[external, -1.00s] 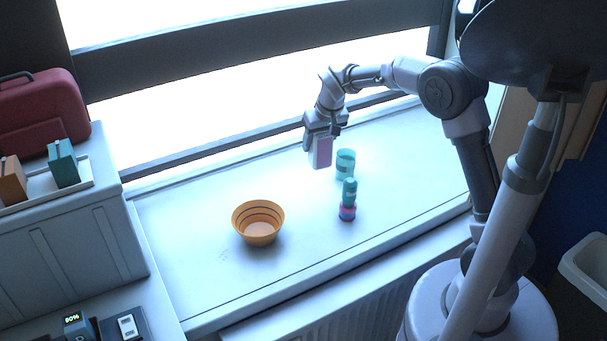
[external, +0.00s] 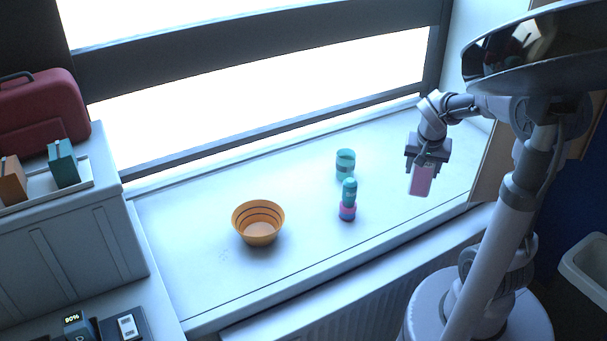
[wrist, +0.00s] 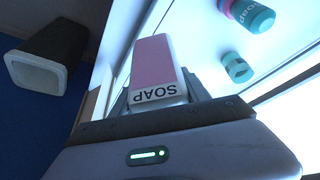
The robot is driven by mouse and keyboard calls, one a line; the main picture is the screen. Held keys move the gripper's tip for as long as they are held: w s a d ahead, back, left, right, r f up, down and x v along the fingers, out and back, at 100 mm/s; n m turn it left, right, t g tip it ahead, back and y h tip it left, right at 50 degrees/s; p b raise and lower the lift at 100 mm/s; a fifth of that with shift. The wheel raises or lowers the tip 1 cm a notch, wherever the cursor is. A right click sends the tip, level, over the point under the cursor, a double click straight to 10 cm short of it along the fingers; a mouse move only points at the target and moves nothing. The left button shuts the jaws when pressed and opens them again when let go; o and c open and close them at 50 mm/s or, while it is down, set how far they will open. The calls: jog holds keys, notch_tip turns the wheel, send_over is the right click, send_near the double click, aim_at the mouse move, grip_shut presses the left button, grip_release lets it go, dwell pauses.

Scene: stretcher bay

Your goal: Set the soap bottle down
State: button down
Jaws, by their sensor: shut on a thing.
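My gripper (external: 426,160) is shut on a pink and white block-shaped soap bottle (external: 421,181). In the wrist view this bottle (wrist: 155,62) shows its pink face and the word SOAP on a white end. It hangs below the jaws over the right end of the white windowsill (external: 300,270), seemingly clear of the surface. A smaller teal bottle with a pink band (external: 348,193) stands upright on the sill to the left; its lettering in the wrist view (wrist: 250,14) also seems to read SOAP.
A teal cup (external: 345,164) stands behind the small bottle. An orange bowl (external: 258,222) sits further left. The sill between the teal things and my gripper is clear. The window is behind; a white bin (external: 588,265) stands off the sill at right.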

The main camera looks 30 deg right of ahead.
aim_at(416, 191)
jog(key=f, duration=0.8)
jog(key=shift+w+f, duration=0.1)
jog(key=shift+w, duration=0.1)
jog(key=shift+w+d+f+b, duration=0.15)
jog(key=shift+w+d+f, duration=0.75)
jog(key=shift+w, duration=1.65)
jog(key=shift+w+d+f+b, duration=0.1)
jog(key=shift+w+d+f, duration=0.7)
jog(key=shift+w, duration=1.7)
jog(key=shift+w+d+f+b, duration=0.15)
jog(key=shift+w+d+f, duration=0.75)
jog(key=shift+w, duration=1.65)
jog(key=shift+a+f, duration=0.1)
jog(key=shift+a, duration=0.05)
jog(key=shift+f+b, duration=0.15)
jog(key=shift+b, duration=0.15)
jog(key=c, duration=0.5)
grip_release()
